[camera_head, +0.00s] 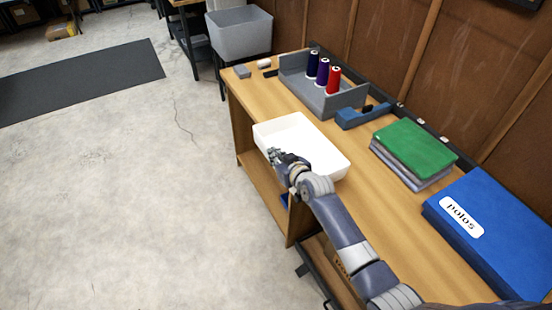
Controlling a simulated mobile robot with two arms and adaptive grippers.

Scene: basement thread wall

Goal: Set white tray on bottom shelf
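The white tray (312,143) is on the wooden workbench top, close to its front edge. My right gripper (272,155) is at the tray's front side, overlapping its front wall in the picture. The fingers are small and dark here, and I cannot tell whether they are open or closed on the rim. Below the bench top is an open wooden shelf (262,187), partly hidden by my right arm; a bit of something blue shows there. My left gripper is out of view.
On the bench are a grey bin (300,84) with several thread cones, a blue tool (360,115), a stack of folded cloth with green on top (415,146) and a blue box marked "polos" (500,232). The concrete floor (120,200) at left is clear.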

